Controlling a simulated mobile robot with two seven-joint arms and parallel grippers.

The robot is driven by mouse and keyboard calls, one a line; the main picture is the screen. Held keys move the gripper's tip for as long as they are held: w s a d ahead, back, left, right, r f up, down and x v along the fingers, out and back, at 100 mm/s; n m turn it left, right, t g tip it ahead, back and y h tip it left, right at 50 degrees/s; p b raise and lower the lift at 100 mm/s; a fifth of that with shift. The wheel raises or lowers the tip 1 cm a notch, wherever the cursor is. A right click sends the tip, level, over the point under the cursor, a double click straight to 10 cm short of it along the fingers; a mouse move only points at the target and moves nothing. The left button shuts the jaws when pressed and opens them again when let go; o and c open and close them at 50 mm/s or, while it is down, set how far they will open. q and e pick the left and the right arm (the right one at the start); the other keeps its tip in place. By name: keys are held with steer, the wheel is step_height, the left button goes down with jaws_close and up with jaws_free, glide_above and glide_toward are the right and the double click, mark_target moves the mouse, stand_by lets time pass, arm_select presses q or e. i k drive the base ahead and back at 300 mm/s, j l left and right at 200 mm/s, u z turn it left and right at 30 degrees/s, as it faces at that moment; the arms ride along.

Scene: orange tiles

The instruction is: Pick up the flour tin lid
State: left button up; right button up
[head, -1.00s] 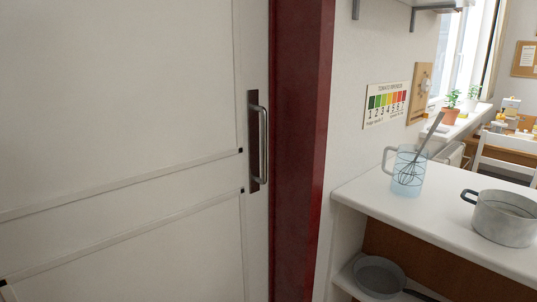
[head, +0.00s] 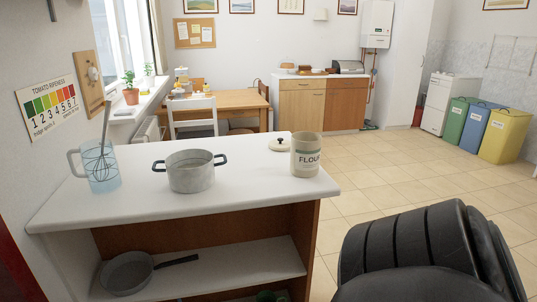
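The flour tin (head: 305,156) is a cream cylinder marked FLOUR, upright near the right end of the white counter. Its top looks open. The flour tin lid (head: 280,144) is a cream disc with a dark knob, lying on the counter just left of the tin and a little behind it. The tin stands very close to the lid's right edge; I cannot tell if they touch. Neither of my grippers is in view. A black padded shape fills the lower right corner.
A grey two-handled pot (head: 190,171) and a glass jug (head: 101,167) with a whisk stand on the counter (head: 240,200), left of the lid. A pan (head: 128,272) lies on the shelf below. Tiled floor (head: 375,165) is open to the right, towards coloured bins (head: 480,132).

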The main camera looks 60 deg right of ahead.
mark_target(280, 144)
steer(key=z, duration=2.2)
